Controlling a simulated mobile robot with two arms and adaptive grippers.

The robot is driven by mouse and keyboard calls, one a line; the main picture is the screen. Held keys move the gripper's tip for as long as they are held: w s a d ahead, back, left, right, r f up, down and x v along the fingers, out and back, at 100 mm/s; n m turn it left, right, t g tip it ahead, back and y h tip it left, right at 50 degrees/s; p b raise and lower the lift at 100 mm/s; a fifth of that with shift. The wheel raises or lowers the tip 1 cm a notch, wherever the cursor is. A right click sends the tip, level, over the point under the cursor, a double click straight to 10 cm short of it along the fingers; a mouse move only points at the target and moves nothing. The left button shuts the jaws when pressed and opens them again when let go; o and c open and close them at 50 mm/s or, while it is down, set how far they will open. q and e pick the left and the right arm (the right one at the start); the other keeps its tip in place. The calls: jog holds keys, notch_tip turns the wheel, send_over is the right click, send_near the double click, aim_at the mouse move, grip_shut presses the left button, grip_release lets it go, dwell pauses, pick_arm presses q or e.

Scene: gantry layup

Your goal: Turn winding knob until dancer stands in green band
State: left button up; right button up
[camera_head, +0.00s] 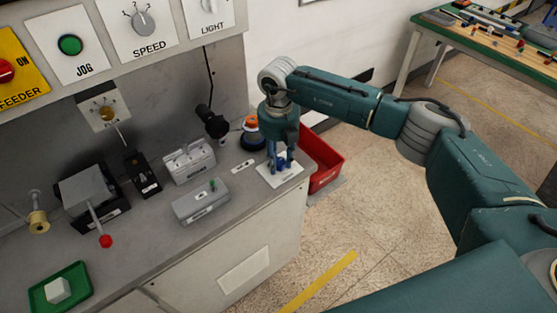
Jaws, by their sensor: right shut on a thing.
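My right gripper (281,163) points straight down at the right end of the grey bench. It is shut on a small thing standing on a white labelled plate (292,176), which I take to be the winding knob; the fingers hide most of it. I cannot make out the dancer or a green band clearly. My left gripper is not in view.
Left of the gripper stand grey boxes (201,203), a black unit (143,174) and a red-tipped lever (105,241). An orange-and-black round item (251,135) is close behind it. A red bin (325,165) is beyond the bench edge. A green tray (75,272) lies front left.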

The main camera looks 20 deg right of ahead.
aim_at(279, 162)
jog(key=shift+m, duration=0.6)
jog(key=shift+f, duration=0.1)
jog(key=o, duration=1.1)
jog(key=shift+s, duration=0.1)
jog(key=shift+o, duration=0.2)
jog(key=shift+r, duration=0.35)
notch_tip(279, 162, up, 12)
jog(key=shift+f, duration=0.25)
jog(key=shift+f, duration=0.1)
